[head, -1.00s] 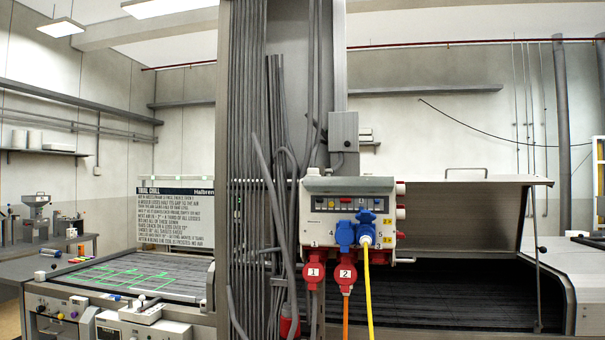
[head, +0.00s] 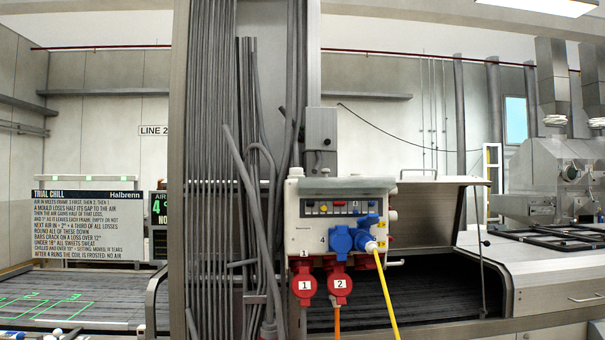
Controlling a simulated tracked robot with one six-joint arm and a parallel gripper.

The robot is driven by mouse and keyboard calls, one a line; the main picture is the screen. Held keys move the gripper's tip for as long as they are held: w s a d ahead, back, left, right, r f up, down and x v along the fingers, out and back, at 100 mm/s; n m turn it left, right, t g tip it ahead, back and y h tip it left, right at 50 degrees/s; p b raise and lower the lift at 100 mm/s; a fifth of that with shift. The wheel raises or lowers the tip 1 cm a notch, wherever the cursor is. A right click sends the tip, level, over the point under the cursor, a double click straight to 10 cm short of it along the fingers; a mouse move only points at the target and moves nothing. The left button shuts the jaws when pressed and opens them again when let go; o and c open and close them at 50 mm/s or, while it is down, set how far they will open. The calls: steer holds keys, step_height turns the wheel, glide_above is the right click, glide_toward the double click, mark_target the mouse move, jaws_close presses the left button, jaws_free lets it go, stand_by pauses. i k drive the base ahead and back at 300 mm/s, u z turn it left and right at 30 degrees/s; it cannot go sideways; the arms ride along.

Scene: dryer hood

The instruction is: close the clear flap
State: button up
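A pale grey socket box (head: 310,235) hangs on the steel column in the middle of the head view. A row of small breakers (head: 338,208) shows in a window in its upper front. A pale, slightly see-through strip (head: 340,186) juts out above the breakers. It looks like the clear flap standing raised, but its edges are hard to make out. Below are blue plugs (head: 341,240) and red plugs numbered 1 (head: 304,286) and 2 (head: 340,284). My gripper is not in view.
Grey cables (head: 215,150) run down the column left of the box. Yellow (head: 388,290) and orange cables hang below it. Behind stands a dark conveyor with a raised metal hood (head: 425,215). A text board (head: 90,225) is at left, machinery (head: 560,180) at right.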

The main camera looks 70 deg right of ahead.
mark_target(326, 180)
steer(key=z, duration=0.35)
steer(key=i, duration=0.85)
steer(key=z, duration=0.7)
steer(key=i, duration=0.65)
steer(key=z, duration=0.3)
